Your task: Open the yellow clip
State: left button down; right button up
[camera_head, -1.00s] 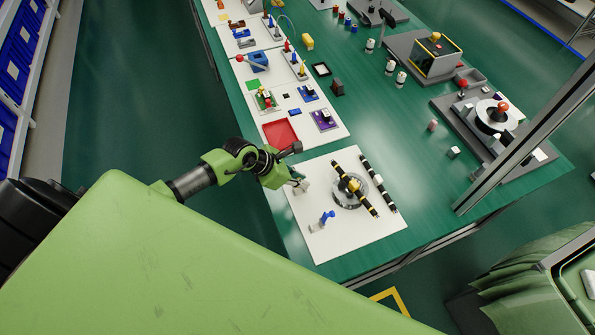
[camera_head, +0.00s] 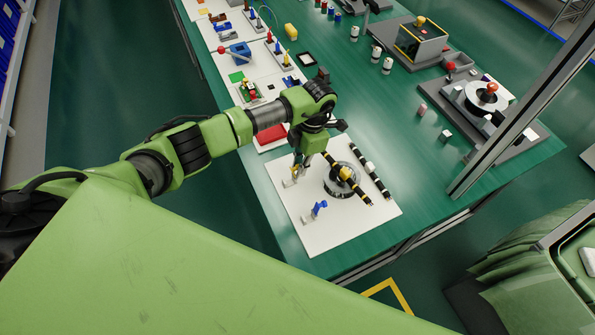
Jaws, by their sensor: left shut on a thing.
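My left gripper (camera_head: 301,163) points down over the left part of a white board (camera_head: 342,231). It is shut on a small clip with a yellow part, the yellow clip (camera_head: 293,172), which stands on a white base; the fingers hide much of it. A blue clip (camera_head: 318,208) on a similar white base stands nearer to me on the same board, apart from the gripper. My right gripper is not in view.
A round grey fixture (camera_head: 341,180) with a black-and-yellow bar (camera_head: 349,181) lies right of the gripper, with a second black bar (camera_head: 371,175) beyond it. A red tray (camera_head: 270,138) lies behind the arm. The board's front right is clear.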

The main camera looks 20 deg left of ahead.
pick_arm(q)
jog(key=shift+w+f+g+b, duration=0.1)
jog(key=shift+g+b, duration=0.2)
jog(key=shift+b, duration=0.1)
jog(key=c, duration=2.1)
grip_release()
jog(key=shift+o, duration=0.4)
jog(key=shift+d, duration=0.1)
jog(key=v, duration=1.2)
jog(key=shift+d, duration=0.15)
jog(key=shift+f, duration=0.1)
